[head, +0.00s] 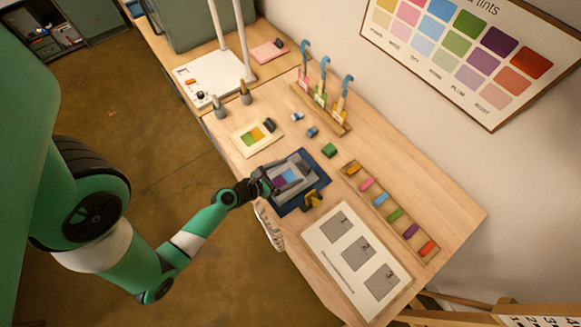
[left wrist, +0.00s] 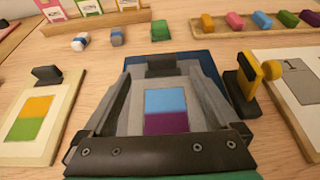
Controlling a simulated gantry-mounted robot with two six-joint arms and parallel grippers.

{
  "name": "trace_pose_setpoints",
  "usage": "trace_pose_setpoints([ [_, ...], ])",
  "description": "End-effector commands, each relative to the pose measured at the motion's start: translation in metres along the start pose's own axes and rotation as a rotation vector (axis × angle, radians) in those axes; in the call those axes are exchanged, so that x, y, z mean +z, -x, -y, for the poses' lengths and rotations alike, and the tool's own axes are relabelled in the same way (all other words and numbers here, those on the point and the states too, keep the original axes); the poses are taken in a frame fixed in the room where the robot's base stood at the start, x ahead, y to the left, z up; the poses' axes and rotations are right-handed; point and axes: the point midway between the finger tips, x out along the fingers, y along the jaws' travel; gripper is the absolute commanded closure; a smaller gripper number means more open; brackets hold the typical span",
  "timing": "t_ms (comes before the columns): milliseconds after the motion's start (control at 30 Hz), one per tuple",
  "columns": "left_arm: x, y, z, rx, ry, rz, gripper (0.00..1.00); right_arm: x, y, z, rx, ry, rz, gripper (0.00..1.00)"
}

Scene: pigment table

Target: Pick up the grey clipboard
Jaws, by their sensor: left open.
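The grey clipboard (head: 297,165) lies on a dark blue mat (head: 320,180) near the front edge of the table. It bears a blue and a purple square. In the left wrist view the clipboard (left wrist: 138,119) is straight ahead, with its dark clip at the far end. My left gripper (head: 283,179) is open low over the clipboard, fingers spread either side of the coloured squares. I cannot tell whether the fingers touch it. The gripper hides part of the clipboard. My right gripper is not in view.
A yellow and black object (head: 312,198) stands close beside the clipboard. A cream clipboard (head: 243,141) lies to the left, and a numbered board (head: 317,236) to the right. A wooden tray of coloured blocks (head: 430,254) and a small green block (head: 329,150) are behind.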

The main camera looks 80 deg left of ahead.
Motion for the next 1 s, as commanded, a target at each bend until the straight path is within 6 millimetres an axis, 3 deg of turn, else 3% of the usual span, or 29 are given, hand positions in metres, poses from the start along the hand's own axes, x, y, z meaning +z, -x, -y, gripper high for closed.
trace_pose_setpoints([
  [233, -0.001, -0.012, 0.001, -0.002, -0.001, 0.0, 0.05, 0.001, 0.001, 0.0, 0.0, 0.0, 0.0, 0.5],
  [500, -0.002, -0.054, 0.003, -0.002, -0.001, 0.0, 0.05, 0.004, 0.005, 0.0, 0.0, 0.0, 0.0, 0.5],
  [733, -0.001, -0.057, 0.003, 0.0, 0.0, 0.0, 0.05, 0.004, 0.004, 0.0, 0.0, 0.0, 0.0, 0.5],
  [767, -0.001, -0.057, 0.003, 0.0, 0.0, 0.0, 0.07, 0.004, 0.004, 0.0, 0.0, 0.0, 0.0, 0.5],
  [1000, -0.001, -0.056, 0.003, 0.0, 0.0, 0.0, 0.5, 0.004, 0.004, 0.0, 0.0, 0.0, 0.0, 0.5],
])
